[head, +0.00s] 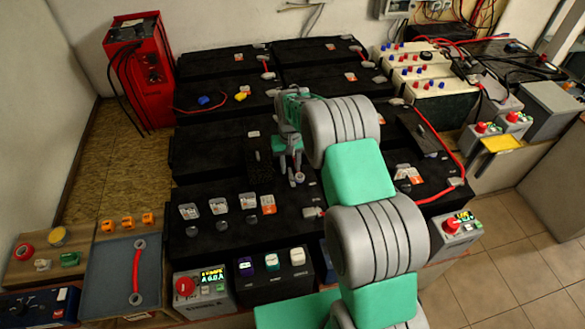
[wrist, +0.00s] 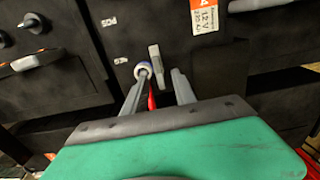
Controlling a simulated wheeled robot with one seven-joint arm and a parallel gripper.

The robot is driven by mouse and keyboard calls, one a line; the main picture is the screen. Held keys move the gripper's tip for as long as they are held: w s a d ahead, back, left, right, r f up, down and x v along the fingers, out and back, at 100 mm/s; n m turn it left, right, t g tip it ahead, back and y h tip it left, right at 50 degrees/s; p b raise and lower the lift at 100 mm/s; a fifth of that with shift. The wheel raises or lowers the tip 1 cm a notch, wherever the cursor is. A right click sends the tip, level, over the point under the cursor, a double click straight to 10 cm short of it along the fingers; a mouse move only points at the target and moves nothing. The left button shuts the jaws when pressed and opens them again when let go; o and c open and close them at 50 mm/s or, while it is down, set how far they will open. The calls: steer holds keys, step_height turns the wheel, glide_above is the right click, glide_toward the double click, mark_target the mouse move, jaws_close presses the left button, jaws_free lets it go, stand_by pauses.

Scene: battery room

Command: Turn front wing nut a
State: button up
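My gripper (head: 290,172) hangs pointing down over the black front battery (head: 335,192) in the head view. In the wrist view its two grey fingers (wrist: 160,76) stand apart, so it is open. A small pale ring-shaped part with a blue edge (wrist: 143,69) shows at the left fingertip. A narrow grey upright piece (wrist: 155,57) stands just beyond, between the lines of the fingers. A red piece (wrist: 152,101) shows lower between the fingers. I cannot tell which of these is front wing nut a, or whether a finger touches the ring part.
Black batteries (head: 215,62) fill the bench in rows. Several grey caps (head: 220,206) lie on the front battery. A red cable (head: 440,135) curves at the right. A red charger cabinet (head: 140,70) stands at the back left. My arm hides part of the right-hand batteries.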

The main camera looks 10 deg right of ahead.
mark_target(291, 178)
steer(key=shift+f, duration=1.45)
steer(key=shift+c, duration=0.4)
jaws_close()
steer(key=shift+d, duration=0.35)
steer(key=shift+a, duration=0.25)
